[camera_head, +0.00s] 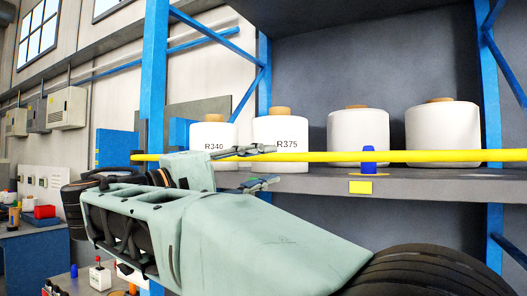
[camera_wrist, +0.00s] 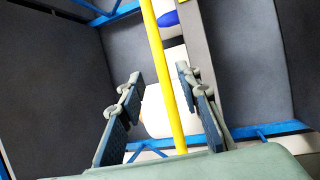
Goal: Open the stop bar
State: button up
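The stop bar is a long yellow bar (camera_head: 420,156) that lies level across the front of the rack shelf, just above the shelf edge. In the wrist view the bar (camera_wrist: 153,35) runs lengthwise between my two fingers, with a gap on each side. My gripper (camera_head: 268,167) is open and empty, its fingers one above the other at the bar's left part, in front of the R340 and R375 bobbins. I cannot tell whether the bar is between the fingertips or just beyond them. A blue holder (camera_head: 369,158) stands at the bar near the shelf's middle.
Several white bobbins stand behind the bar, among them R340 (camera_head: 213,133), R375 (camera_head: 281,135) and a plain one (camera_head: 442,125) at right. Blue rack posts (camera_head: 154,80) flank the shelf (camera_head: 420,183). A blue workbench (camera_head: 30,245) is at far left.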

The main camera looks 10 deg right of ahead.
aim_at(294, 159)
jog(key=p+x, duration=0.1)
jog(key=x, duration=0.8)
jog(key=shift+c, duration=0.7)
grip_shut()
